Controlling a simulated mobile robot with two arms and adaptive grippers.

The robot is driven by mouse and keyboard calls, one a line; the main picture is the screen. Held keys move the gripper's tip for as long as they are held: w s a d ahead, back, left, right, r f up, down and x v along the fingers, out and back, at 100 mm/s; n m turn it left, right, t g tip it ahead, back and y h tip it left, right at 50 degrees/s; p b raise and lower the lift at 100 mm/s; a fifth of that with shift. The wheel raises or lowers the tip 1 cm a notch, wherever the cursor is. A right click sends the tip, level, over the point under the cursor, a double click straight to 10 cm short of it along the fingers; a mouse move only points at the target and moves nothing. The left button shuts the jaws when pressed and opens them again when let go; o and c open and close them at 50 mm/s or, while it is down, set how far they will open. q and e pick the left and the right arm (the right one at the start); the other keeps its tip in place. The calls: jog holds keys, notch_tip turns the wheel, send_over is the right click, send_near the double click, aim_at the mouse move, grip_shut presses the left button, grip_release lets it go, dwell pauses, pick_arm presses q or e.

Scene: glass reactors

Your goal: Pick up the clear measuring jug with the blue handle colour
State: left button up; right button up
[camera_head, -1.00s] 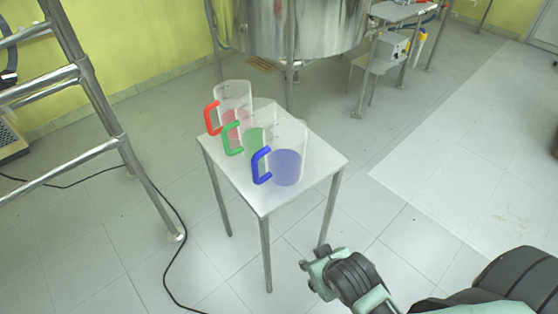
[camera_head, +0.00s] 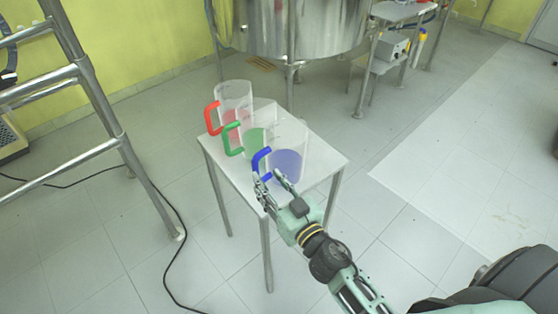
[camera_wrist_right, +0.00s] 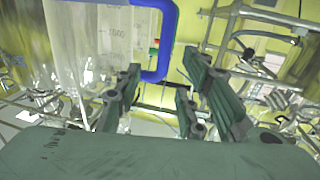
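The clear measuring jug (camera_head: 289,150) with the blue handle (camera_head: 260,160) stands upright at the front of a small white table. Its lower part looks blue. My right gripper (camera_head: 270,180) is just in front of the blue handle, its fingers spread apart. In the right wrist view the blue handle (camera_wrist_right: 166,65) rises above and between the open fingers (camera_wrist_right: 165,90), with the clear jug wall (camera_wrist_right: 95,40) at the left. My left gripper is not in view.
A green-handled jug (camera_head: 253,140) and a red-handled jug (camera_head: 232,100) stand behind on the white table (camera_head: 225,170). A steel ladder frame (camera_head: 105,110) is at left, a large steel vessel (camera_head: 290,25) behind.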

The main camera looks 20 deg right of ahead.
aim_at(257, 167)
jog(key=w, duration=0.2)
jog(key=w+a+p, duration=0.1)
jog(key=w, duration=0.3)
jog(key=shift+w+a+r, duration=0.25)
jog(key=shift+a+r, duration=0.05)
jog(key=shift+w+f, duration=0.1)
jog(key=shift+w, duration=0.25)
grip_shut()
